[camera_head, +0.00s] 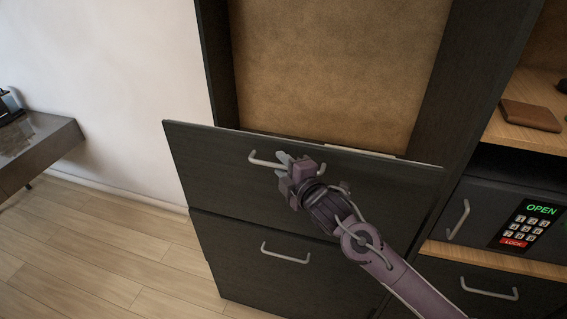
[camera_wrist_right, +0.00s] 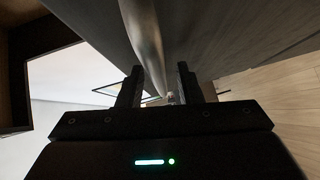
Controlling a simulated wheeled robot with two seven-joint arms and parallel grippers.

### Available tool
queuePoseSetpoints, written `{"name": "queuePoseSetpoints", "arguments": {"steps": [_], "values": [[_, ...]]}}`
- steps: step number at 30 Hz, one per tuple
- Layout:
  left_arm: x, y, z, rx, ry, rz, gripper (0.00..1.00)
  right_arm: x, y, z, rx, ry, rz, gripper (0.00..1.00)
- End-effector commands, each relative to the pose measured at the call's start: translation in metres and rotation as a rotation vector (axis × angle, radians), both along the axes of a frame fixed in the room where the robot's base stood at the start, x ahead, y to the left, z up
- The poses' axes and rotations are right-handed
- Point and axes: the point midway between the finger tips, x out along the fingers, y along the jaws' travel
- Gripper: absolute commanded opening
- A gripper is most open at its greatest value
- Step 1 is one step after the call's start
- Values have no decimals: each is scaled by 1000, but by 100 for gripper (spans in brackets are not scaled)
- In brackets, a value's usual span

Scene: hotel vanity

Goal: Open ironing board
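The dark upper drawer front (camera_head: 215,159) stands out from the cabinet and sits tilted in the head view. It has a pale bar handle (camera_head: 262,161). My right gripper (camera_head: 286,163) is at this handle, with its jaws closed in around the bar and covering its right part. In the right wrist view, the handle (camera_wrist_right: 146,35) runs between the two fingers of my right gripper (camera_wrist_right: 160,88). A thin white strip (camera_head: 350,150) shows behind the drawer's top edge. No ironing board can be clearly made out. My left gripper is not in view.
Below is a lower drawer with a handle (camera_head: 285,253), closed. A tan panel (camera_head: 340,60) backs the open recess above. At right are a safe (camera_head: 510,215) with a keypad and a brown wallet-like item (camera_head: 530,115) on a shelf. Wood floor (camera_head: 90,250) at left is clear.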

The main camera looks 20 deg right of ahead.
Motion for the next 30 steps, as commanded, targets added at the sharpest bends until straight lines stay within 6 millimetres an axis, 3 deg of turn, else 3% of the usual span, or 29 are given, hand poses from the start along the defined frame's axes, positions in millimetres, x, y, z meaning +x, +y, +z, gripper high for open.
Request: {"name": "queuePoseSetpoints", "arguments": {"steps": [7, 15, 24, 30], "values": [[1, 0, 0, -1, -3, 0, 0, 1, 0, 0, 0, 0, 0, 32], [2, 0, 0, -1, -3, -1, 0, 1, 0, -1, 0, 0, 0, 0], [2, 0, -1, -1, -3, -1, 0, 1, 0, -1, -1, 0, -1, 0], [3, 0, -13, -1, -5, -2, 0, 3, -2, -5, -16, -23, -1, 0]]}}
